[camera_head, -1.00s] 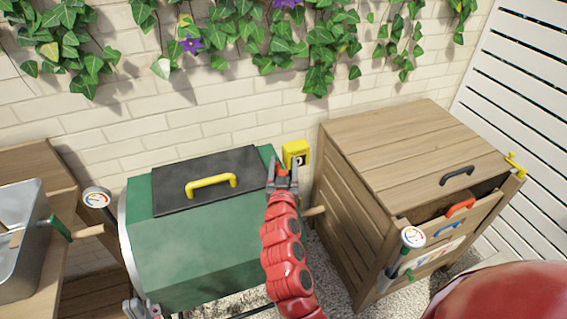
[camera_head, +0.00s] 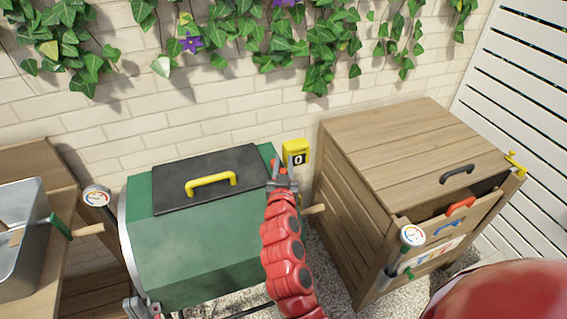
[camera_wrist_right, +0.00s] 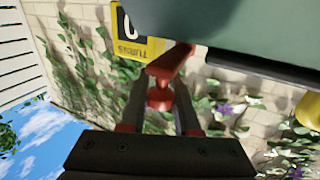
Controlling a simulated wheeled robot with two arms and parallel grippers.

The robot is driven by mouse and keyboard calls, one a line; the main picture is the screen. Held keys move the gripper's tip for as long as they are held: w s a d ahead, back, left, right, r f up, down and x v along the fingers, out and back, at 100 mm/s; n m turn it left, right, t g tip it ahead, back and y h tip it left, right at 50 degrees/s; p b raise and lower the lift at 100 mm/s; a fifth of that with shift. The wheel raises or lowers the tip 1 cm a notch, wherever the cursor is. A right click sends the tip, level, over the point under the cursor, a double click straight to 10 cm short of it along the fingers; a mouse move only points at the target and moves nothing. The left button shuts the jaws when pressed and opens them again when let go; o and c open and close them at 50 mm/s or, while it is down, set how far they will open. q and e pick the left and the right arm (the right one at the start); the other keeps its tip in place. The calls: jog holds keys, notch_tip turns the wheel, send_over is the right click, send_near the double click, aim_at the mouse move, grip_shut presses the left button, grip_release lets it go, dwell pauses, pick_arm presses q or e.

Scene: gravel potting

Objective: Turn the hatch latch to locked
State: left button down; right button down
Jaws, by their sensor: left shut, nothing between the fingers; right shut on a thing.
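The green drum (camera_head: 200,240) carries a black hatch (camera_head: 215,165) with a yellow handle (camera_head: 211,184), lying closed on its top. My right gripper (camera_head: 281,178) is at the hatch's right end, shut on the red latch. In the right wrist view the red latch (camera_wrist_right: 168,64) slants beside the drum's edge, its lower knob between the fingers of my right gripper (camera_wrist_right: 160,97). In the head view the latch is mostly hidden by the gripper. My left gripper (camera_head: 140,308) is shut and empty at the lower left, partly cut off by the frame.
A yellow counter (camera_head: 296,153) reading 0 is on the wall close behind my right gripper. A wooden cabinet (camera_head: 400,150) stands to the right. A metal basin (camera_head: 25,240) is at the left.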

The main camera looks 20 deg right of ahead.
dwell(0.8)
jog(key=shift+f+b, duration=0.1)
jog(key=shift+b, duration=0.4)
jog(key=m+g+h+b, duration=0.1)
jog(key=h+b, duration=0.1)
jog(key=b, duration=0.4)
jog(key=a+m+g+h+b, duration=0.1)
jog(key=m+g+h+b, duration=0.1)
jog(key=b, duration=0.5)
jog(key=a+m+g+h+b, duration=0.1)
jog(key=m+h+b, duration=0.1)
jog(key=b, duration=0.5)
jog(key=shift+a+f+g+h, duration=0.2)
jog(key=shift+g+h, duration=0.1)
jog(key=shift+h, duration=0.1)
jog(key=shift+r+m+g+h+b, duration=0.2)
jog(key=shift+m+g+h+b, duration=0.25)
jog(key=shift+b, duration=0.3)
jog(key=c, duration=0.6)
grip_release()
jog(key=shift+c, duration=0.2)
jog(key=b+v, duration=0.1)
jog(key=v, duration=1.6)
jog(key=shift+s+b, duration=0.25)
jog(key=shift+b, duration=0.15)
